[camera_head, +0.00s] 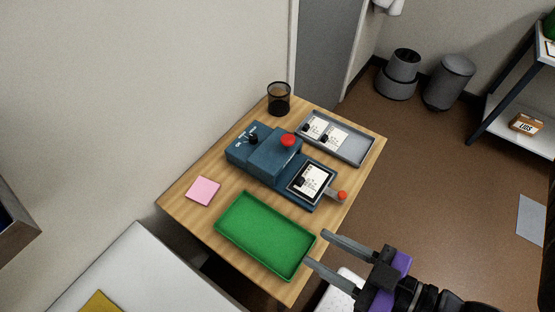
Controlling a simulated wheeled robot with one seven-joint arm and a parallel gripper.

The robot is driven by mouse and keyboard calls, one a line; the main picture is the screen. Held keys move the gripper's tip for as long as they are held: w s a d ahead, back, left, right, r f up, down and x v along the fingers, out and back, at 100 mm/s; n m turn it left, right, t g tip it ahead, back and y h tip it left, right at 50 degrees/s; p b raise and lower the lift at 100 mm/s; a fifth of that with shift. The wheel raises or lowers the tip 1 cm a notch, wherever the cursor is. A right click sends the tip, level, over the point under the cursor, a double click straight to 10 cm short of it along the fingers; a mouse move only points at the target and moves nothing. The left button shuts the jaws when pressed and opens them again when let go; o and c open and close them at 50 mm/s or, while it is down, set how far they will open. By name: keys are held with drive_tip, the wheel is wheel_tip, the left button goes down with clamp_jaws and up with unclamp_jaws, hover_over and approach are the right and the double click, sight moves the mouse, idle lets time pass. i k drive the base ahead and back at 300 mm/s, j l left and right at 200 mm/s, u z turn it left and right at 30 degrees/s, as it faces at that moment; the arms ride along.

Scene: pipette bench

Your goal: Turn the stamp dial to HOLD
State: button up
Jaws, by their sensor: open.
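The blue stamp machine (267,155) stands in the middle of the wooden table. Its black dial (253,137) is on the top left part, with small white lettering around it. The lettering and the dial's exact setting are too small to read with certainty. A red button (288,140) sits on the raised block to the right of the dial. My gripper (314,249) is open and empty at the table's front right edge, by the green tray. It is well apart from the dial, with the machine's front part and the tray between them.
The green tray (225,225) lies in front of the machine. A grey tray (368,153) with labelled cards is behind right. A card (314,177) lies on the machine's front plate, beside an orange-knobbed lever (342,195). A pink pad (203,191) and black mesh cup (279,98) stand near the wall.

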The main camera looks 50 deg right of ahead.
sight(253, 139)
drive_tip(key=k+l, duration=0.4)
drive_tip(key=l, duration=0.2)
drive_tip(key=k+l, duration=0.4)
drive_tip(key=l, duration=0.15)
drive_tip(key=i+u, duration=0.05)
